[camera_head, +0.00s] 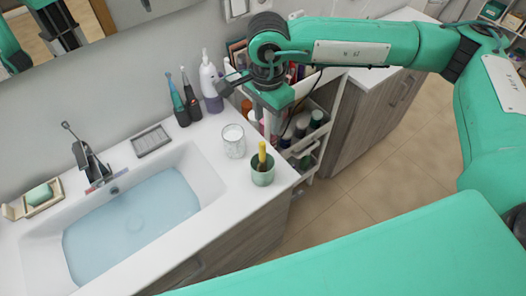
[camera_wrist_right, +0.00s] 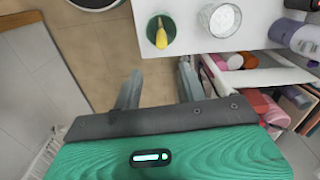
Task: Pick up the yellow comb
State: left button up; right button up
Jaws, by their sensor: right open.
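A yellow comb (camera_head: 262,152) stands in a green cup (camera_head: 262,176) near the right end of the white sink counter, its yellow end sticking up. In the right wrist view the yellow comb (camera_wrist_right: 161,38) and the green cup (camera_wrist_right: 151,26) are at the top, just beyond the fingertips. My right gripper (camera_head: 250,103) is above and behind the cup, apart from the comb. Its two grey fingers are spread and empty in the right wrist view (camera_wrist_right: 158,82). My left gripper is not in view.
A glass of white items (camera_head: 233,143) stands left of the cup. Toothbrushes (camera_head: 184,100) and a white-and-purple bottle (camera_head: 211,85) stand behind. A cart with bottles (camera_head: 316,119) is right of the counter. The water-filled sink (camera_head: 135,215) is at left.

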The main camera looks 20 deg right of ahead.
aim_at(262, 143)
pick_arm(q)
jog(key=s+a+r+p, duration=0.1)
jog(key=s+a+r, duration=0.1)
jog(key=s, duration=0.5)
pick_arm(e)
jog(key=f, duration=0.1)
jog(key=a+f, duration=0.1)
jog(key=f, duration=0.2)
jog(key=shift+s+a+f, duration=0.2)
jog(key=shift+s+f, duration=0.15)
jog(key=shift+w+d+f+p, duration=0.1)
jog(key=shift+f+p, duration=0.6)
jog(key=shift+p, duration=0.4)
jog(key=f, duration=0.1)
jog(key=f+p, duration=0.1)
jog(key=f, duration=0.1)
jog(key=shift+w+p, duration=0.25)
jog(key=shift+p, duration=0.15)
jog(key=shift+f, duration=0.55)
jog(key=c, duration=0.7)
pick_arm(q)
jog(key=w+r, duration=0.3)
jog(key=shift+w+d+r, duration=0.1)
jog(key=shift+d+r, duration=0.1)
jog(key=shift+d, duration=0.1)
pick_arm(e)
grip_shut()
